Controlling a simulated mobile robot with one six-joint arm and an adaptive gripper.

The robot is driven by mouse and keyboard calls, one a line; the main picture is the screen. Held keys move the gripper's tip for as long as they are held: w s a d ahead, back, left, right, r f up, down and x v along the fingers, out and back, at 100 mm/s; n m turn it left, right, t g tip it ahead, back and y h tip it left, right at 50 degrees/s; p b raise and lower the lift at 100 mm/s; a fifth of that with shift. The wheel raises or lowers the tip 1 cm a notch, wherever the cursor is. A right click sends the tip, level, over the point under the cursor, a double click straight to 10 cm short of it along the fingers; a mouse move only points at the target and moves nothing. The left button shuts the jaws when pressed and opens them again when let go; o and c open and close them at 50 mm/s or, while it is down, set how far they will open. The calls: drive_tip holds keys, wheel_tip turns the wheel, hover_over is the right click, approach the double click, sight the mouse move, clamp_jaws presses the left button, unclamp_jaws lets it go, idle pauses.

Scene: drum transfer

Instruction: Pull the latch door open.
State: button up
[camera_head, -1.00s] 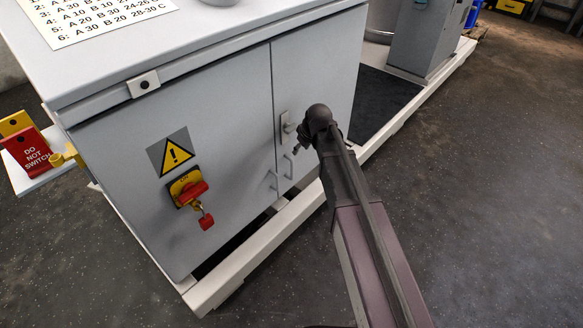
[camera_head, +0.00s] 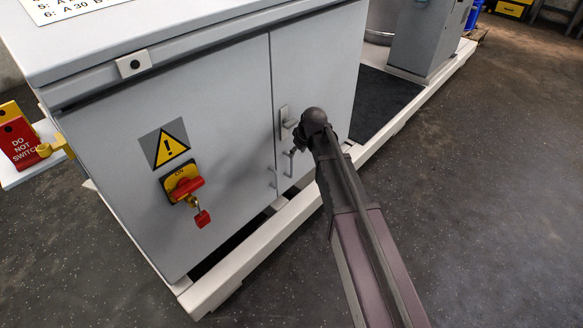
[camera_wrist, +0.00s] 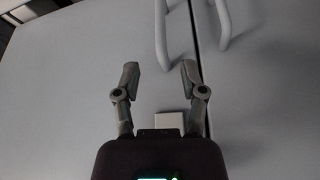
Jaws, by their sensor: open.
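The grey cabinet has two doors that meet at a vertical seam, both shut. The right door (camera_head: 315,80) carries a latch plate (camera_head: 284,121) beside the seam. A bar handle (camera_head: 290,163) sits below it, and another handle (camera_head: 272,180) is on the left door. In the wrist view two pale bar handles (camera_wrist: 160,35) (camera_wrist: 224,25) stand either side of the seam, beyond the fingertips. My gripper (camera_wrist: 161,72) is open and empty in front of the doors, with a small pale plate (camera_wrist: 169,119) showing between its fingers. In the head view my wrist partly hides it.
The left door has a warning triangle (camera_head: 170,149) and a red-yellow switch (camera_head: 183,185) with a red padlock (camera_head: 202,218). A pale base frame (camera_head: 250,260) runs along the cabinet's foot. A grey post (camera_head: 422,40) stands behind right. The floor on the right is clear.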

drive_tip(key=b, duration=0.8)
hover_over(292, 176)
drive_tip(key=shift+w+f, duration=0.2)
drive_tip(key=shift+f, duration=1.85)
drive_tip(key=shift+w+f, duration=0.15)
drive_tip(key=shift+f, duration=1.85)
drive_tip(key=shift+a, duration=0.1)
clamp_jaws()
